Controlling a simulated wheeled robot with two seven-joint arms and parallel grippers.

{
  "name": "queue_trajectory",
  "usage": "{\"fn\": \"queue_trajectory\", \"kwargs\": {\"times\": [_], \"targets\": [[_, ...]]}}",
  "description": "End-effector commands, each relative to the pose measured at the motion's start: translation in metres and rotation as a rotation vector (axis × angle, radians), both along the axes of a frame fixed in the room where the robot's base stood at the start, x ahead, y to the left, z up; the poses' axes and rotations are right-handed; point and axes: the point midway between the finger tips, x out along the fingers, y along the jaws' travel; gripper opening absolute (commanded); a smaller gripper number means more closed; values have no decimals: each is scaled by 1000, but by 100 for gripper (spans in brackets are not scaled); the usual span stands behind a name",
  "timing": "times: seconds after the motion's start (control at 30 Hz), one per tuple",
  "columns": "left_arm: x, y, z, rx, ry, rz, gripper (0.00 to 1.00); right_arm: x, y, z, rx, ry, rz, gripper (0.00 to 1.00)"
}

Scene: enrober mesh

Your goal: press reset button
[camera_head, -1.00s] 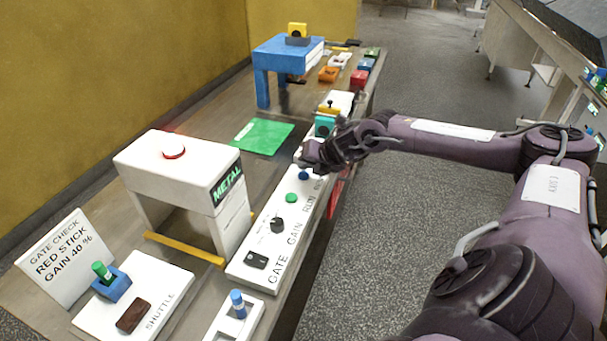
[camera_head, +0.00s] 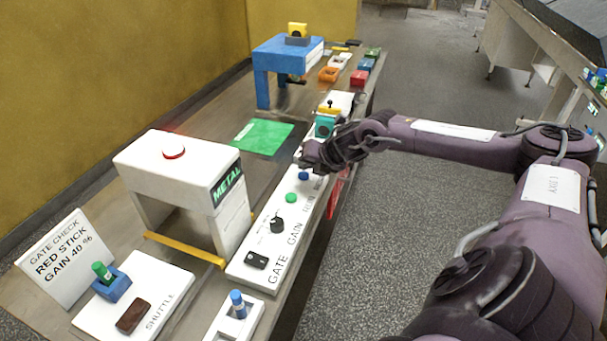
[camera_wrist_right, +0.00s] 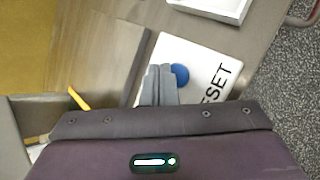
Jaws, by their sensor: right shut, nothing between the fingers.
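The blue reset button (camera_head: 304,176) is a small round knob on the white GATE panel (camera_head: 247,272). In the right wrist view the blue button (camera_wrist_right: 180,74) sits beside the word RESET. My right gripper (camera_head: 304,161) is shut and empty, just beyond the button and above the panel in the head view. In the right wrist view its closed grey fingertips (camera_wrist_right: 160,72) are immediately left of the button and overlap its left edge. I cannot tell whether they touch it. My left gripper is not in view.
On the same panel are a green button (camera_head: 291,198), a black knob (camera_head: 277,224) and a black switch (camera_head: 257,261). The white METAL gate (camera_head: 165,170) with a red light stands left. A teal block (camera_head: 325,126) is close beyond my gripper.

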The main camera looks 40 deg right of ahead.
Motion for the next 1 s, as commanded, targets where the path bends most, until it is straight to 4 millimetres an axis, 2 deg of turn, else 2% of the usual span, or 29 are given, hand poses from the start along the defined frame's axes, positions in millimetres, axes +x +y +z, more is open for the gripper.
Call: {"fn": "queue_trajectory", "kwargs": {"times": [1.0], "targets": [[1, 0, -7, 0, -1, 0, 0, 0, 0, -8, 0, -1, -1, 0]]}}
